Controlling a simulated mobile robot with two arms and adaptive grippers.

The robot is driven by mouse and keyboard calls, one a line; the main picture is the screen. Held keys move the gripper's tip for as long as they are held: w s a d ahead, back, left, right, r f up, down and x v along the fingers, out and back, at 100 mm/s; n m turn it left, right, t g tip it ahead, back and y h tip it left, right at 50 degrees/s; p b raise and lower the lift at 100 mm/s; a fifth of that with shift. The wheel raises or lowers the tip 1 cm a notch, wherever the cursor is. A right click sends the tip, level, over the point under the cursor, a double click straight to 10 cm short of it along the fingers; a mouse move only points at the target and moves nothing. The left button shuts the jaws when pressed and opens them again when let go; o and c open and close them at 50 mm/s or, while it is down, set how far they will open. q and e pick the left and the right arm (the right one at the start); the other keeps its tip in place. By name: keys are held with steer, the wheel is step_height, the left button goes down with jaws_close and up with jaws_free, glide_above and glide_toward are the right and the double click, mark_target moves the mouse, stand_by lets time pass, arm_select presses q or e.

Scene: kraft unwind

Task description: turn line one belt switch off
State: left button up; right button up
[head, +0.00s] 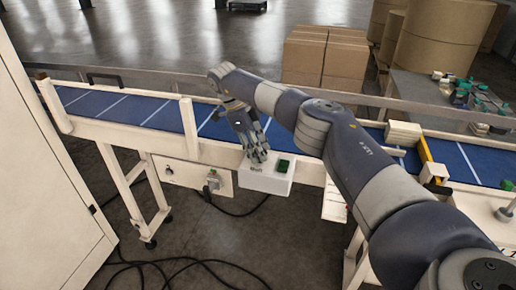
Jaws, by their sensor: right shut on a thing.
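The belt switch box (268,183) is a white box with the label "Belt", fixed on the front side of the conveyor. A green block or button (282,165) shows on the right of its top. My right gripper (259,157) reaches down over the conveyor edge to the left part of the box, just above the label. It is shut on the belt switch, which the fingers hide, so I cannot tell its position. My left gripper is not in view.
The blue conveyor belt (160,113) runs behind the box. A white panel (190,176) with a knob and a plug sits left of it. Black cables (180,265) lie on the floor. A white cabinet (45,170) stands left; cardboard boxes (325,60) and kraft rolls (440,38) stand behind.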

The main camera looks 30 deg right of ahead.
steer(key=shift+m, duration=0.6)
steer(key=shift+y, duration=0.3)
steer(key=o, duration=1.1)
steer(key=shift+c, duration=0.2)
step_height(320, 180, up, 10)
